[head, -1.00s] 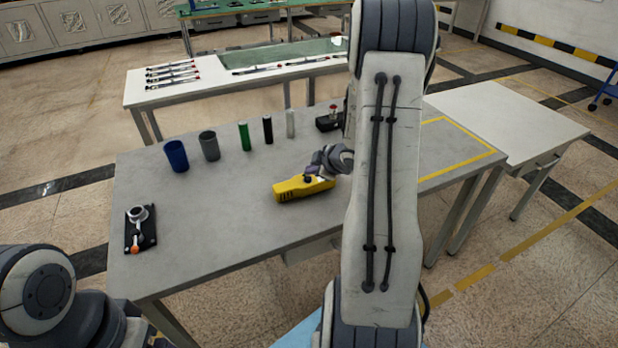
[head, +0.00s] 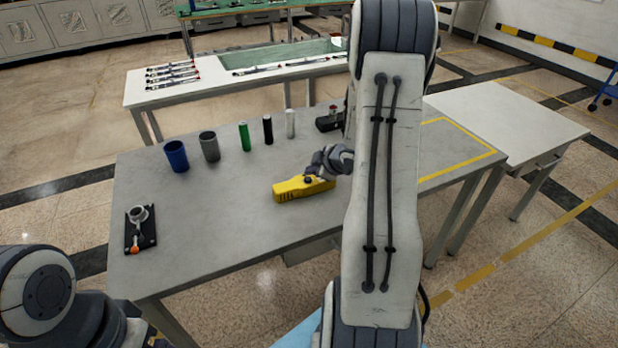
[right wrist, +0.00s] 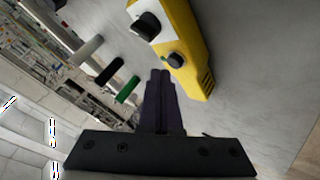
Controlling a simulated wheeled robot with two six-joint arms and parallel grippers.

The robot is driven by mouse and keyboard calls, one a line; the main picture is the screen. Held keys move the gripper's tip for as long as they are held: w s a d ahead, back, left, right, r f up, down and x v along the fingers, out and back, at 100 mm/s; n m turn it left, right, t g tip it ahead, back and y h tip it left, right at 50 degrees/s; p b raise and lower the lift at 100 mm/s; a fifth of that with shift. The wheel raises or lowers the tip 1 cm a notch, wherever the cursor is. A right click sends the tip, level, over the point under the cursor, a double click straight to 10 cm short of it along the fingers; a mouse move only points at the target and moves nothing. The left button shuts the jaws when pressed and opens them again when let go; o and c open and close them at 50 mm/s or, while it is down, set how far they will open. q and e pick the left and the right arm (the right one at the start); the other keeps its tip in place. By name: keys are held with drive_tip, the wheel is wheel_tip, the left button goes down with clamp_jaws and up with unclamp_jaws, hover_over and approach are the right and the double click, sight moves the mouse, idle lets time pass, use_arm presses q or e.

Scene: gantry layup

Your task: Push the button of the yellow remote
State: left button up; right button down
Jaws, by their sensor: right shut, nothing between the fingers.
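The yellow remote (head: 292,189) lies on the grey table, near its middle. A dark button (head: 307,180) shows on its top face. In the right wrist view the remote (right wrist: 188,35) shows two dark raised parts, a larger one (right wrist: 146,25) and a smaller one (right wrist: 175,60). My right gripper (head: 317,175) is shut and empty, over the right part of the remote. In the right wrist view its fingertips (right wrist: 160,73) show close to the smaller dark part. I cannot tell whether they touch. The larger right arm hides part of the table. My left gripper is out of view.
A blue cup (head: 176,156), a grey cup (head: 209,146), and green (head: 245,136), black (head: 268,130) and white (head: 290,124) cylinders stand behind the remote. A black box with a red button (head: 331,121) stands farther back. A black plate with a lever (head: 140,230) lies at left.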

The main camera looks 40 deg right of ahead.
sight(311, 183)
idle(0.5)
drive_tip(key=shift+f+b, duration=0.3)
drive_tip(key=shift+f, duration=0.15)
drive_tip(key=shift+f, duration=0.25)
drive_tip(key=shift+r, duration=0.1)
idle(0.4)
drive_tip(key=shift+r+p, duration=0.55)
drive_tip(key=shift+r, duration=0.1)
wheel_tip(311, 183, up, 6)
drive_tip(key=p, duration=0.6)
